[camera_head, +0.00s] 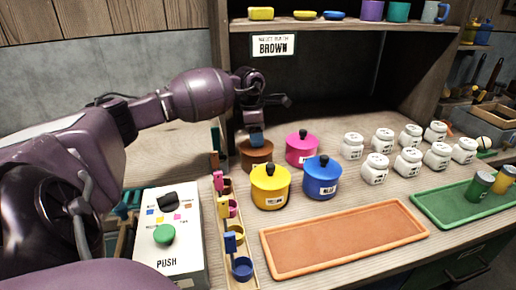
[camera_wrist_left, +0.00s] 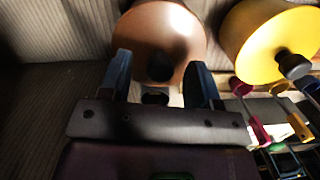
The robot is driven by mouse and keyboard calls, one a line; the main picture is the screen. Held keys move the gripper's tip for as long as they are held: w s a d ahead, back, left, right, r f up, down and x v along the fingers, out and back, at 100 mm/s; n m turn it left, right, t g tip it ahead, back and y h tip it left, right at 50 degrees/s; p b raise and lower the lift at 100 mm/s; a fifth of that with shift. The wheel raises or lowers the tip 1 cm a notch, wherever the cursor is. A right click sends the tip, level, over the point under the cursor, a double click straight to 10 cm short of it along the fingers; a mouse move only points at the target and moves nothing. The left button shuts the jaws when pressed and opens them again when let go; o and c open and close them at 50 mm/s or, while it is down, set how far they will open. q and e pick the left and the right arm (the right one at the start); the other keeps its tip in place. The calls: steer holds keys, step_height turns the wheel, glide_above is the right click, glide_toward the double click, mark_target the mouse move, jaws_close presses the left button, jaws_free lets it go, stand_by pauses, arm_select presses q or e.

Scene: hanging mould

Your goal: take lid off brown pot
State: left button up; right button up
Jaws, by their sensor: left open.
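The brown pot (camera_head: 257,158) stands on the wooden counter at the back, left of the pink pot. In the left wrist view its round brown lid (camera_wrist_left: 158,28) is on, with a dark knob (camera_wrist_left: 160,67) in the middle. My left gripper (camera_head: 257,138) is right above this pot, pointing down, and hides part of its top in the head view. In the left wrist view my left gripper (camera_wrist_left: 160,64) is open, one blue finger on each side of the knob, with gaps showing. My right gripper is in neither view.
A yellow pot (camera_head: 270,190), a pink pot (camera_head: 302,150) and a blue pot (camera_head: 322,181) stand close by. A shelf sign (camera_head: 273,45) reads BROWN. White jars (camera_head: 375,170) stand to the right. An orange tray (camera_head: 340,240) is empty in front.

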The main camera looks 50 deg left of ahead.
arm_select(q)
steer(key=shift+c, duration=0.3)
steer(key=c, duration=1)
